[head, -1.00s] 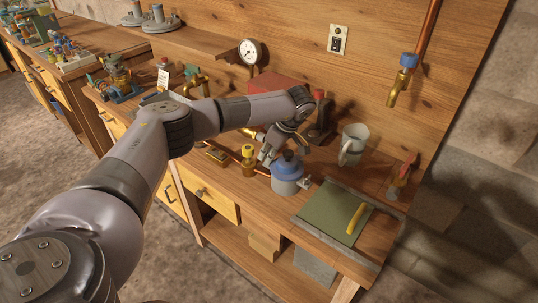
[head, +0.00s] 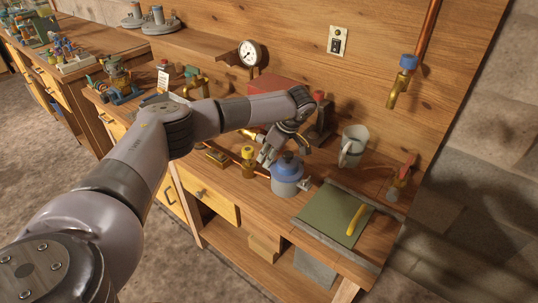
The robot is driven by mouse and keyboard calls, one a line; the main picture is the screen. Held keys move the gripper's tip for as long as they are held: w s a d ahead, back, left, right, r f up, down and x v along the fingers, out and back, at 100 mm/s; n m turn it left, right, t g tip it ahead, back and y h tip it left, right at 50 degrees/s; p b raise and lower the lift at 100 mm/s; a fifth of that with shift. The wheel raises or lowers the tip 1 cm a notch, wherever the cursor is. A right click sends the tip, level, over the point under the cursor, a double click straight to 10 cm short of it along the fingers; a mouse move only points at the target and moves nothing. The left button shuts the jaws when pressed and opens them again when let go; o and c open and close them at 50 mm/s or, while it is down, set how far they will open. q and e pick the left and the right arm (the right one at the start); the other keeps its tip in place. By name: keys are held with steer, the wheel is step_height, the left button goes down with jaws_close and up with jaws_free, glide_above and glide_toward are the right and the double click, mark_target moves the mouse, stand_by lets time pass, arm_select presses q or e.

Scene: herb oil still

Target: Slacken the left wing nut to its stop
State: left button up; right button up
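A grey pot with a blue lid (head: 287,172) stands on the workbench. A small metal wing nut (head: 305,184) shows on the right side of the pot. The left side of the pot is partly covered by my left gripper (head: 266,158), so a wing nut there is hidden. My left gripper points down with its fingers at the pot's upper left side. The fingers are too small and overlapped to tell whether they are open or shut, or touching anything. My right gripper is not in view.
A green mat (head: 325,212) with a yellow bar (head: 356,218) lies right of the pot. A brass fitting with a yellow top (head: 248,160) stands close left of the pot. A copper pipe with a blue valve (head: 407,63) hangs at the right.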

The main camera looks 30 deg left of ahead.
arm_select(q)
steer(key=v, duration=1.1)
steer(key=shift+d+r, duration=0.25)
steer(key=shift+r, duration=0.1)
